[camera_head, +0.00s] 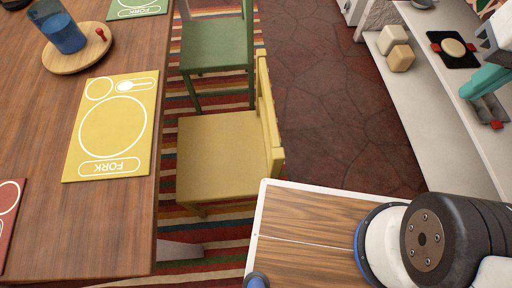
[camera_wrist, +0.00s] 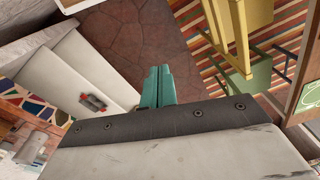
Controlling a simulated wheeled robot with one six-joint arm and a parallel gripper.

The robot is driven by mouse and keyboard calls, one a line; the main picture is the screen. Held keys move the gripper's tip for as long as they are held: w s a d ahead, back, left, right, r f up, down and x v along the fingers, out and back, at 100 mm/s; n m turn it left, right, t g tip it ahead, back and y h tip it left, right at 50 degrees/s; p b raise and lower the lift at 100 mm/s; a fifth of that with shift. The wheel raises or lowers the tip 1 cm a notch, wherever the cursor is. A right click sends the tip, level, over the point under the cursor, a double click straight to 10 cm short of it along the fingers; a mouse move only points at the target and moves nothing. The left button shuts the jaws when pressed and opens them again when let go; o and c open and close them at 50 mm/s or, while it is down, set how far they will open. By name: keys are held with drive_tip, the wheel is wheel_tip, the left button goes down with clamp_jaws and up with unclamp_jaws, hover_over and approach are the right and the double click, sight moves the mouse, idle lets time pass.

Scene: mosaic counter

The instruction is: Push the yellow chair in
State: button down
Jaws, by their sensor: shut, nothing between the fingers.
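The yellow chair (camera_head: 222,155) stands on the striped rug beside the dining table (camera_head: 120,225). Its seat faces the table, its backrest is on the right, and a strip of rug shows between the seat's front edge and the table edge. In the wrist view, part of the yellow chair (camera_wrist: 243,22) shows at the upper right. My gripper (camera_head: 470,90) is at the right of the head view, over the white counter and well apart from the chair. Its teal fingers (camera_wrist: 157,82) are together and empty in the wrist view.
A green chair (camera_head: 216,45) stands just beyond the yellow one. A yellow placemat (camera_head: 112,125) and a tray with a blue cup (camera_head: 62,32) are on the table. The white counter (camera_head: 425,120) holds several items. Dark stone floor (camera_head: 330,100) lies clear between chairs and counter.

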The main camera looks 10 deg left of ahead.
drive_tip(key=w+a+f+m+g+y, duration=0.1)
drive_tip(key=w+a+f+g+y, duration=0.15)
drive_tip(key=w, duration=0.65)
drive_tip(key=w+a+f+m+g+y, duration=0.1)
drive_tip(key=w+a+f+g+y, duration=0.2)
drive_tip(key=w, duration=0.6)
drive_tip(key=w+a+f+m+g+y, duration=0.1)
drive_tip(key=w+f+m, duration=0.1)
drive_tip(key=w+f, duration=0.6)
drive_tip(key=w+a+f+m+g+y, duration=0.15)
drive_tip(key=w+f, duration=0.25)
drive_tip(key=f, duration=0.8)
wheel_tip(320, 180, down, 12)
drive_tip(key=w+a+m+y, duration=0.1)
drive_tip(key=w+m+y, duration=0.1)
drive_tip(key=y, duration=0.1)
drive_tip(key=s+a+f+m+t+y, duration=0.15)
drive_tip(key=s+f, duration=0.25)
drive_tip(key=f, duration=0.6)
drive_tip(key=s+a+f+m+y, duration=0.1)
drive_tip(key=s+f+m+y, duration=0.25)
drive_tip(key=f, duration=0.75)
drive_tip(key=s+a+f+m+t+y, duration=0.15)
drive_tip(key=s+f, duration=0.25)
drive_tip(key=f, duration=0.6)
drive_tip(key=s+x, duration=0.1)
drive_tip(key=x, duration=1.2)
drive_tip(key=shift+s+f+m+g, duration=0.15)
drive_tip(key=shift+f+m+g, duration=0.15)
drive_tip(key=shift+f+g, duration=0.1)
